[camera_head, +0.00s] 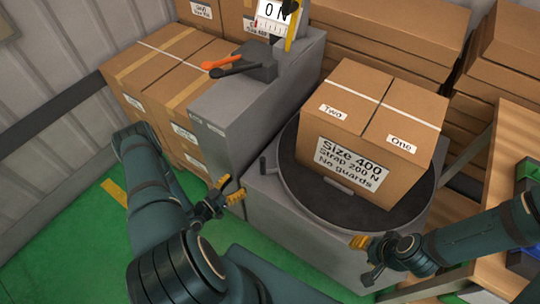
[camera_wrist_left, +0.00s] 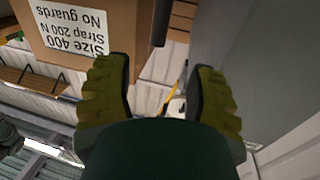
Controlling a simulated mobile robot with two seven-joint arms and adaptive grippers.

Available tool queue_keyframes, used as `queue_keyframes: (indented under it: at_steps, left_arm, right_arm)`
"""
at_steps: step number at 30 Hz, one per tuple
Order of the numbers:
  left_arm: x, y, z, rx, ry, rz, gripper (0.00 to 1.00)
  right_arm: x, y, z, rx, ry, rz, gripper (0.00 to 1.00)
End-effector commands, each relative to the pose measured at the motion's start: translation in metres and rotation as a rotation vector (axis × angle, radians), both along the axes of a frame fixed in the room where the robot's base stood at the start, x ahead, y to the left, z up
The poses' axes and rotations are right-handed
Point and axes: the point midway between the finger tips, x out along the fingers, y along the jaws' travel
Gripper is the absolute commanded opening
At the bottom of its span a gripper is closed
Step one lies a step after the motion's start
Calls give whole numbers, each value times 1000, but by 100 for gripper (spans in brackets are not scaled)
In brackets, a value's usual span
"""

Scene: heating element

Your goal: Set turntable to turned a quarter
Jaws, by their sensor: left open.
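In the left wrist view, my open fingers (camera_wrist_left: 157,95) point towards a dark post (camera_wrist_left: 161,22) that looks like the peg, with the box (camera_wrist_left: 115,22) at upper left. My right gripper (camera_head: 364,262) is open and empty in front of the turntable.
A grey machine cabinet (camera_head: 232,118) with an orange and a black lever (camera_head: 238,66) stands behind the left gripper. Stacked cartons (camera_head: 150,75) are at left and behind. A wooden table (camera_head: 504,133) is at right. Green floor is free at lower left.

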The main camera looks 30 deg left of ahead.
Motion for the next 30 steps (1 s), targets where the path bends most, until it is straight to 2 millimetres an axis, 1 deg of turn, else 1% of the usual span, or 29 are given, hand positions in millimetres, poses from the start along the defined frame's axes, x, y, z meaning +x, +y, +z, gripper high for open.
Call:
queue_keyframes:
  at_steps: [2,5,15,21,25,30]
  left_arm:
    - [5,-1,0,1,-4,-1,56]
    - [17,-4,0,2,-4,-2,56]
    - [80,-23,0,1,-4,-3,56]
    - [112,-31,0,2,-3,-2,56]
    - [125,-35,0,2,-2,0,56]
    - [132,-37,0,1,0,0,56]
  right_arm:
    - [0,0,-1,0,0,0,47]
    - [0,0,-3,0,0,0,47]
    - [2,0,-12,-1,-5,-1,47]
    - [3,0,-16,-1,-8,-2,47]
    - [3,0,-18,-1,-9,-2,47]
    - [4,-1,-19,-1,-9,-2,47]
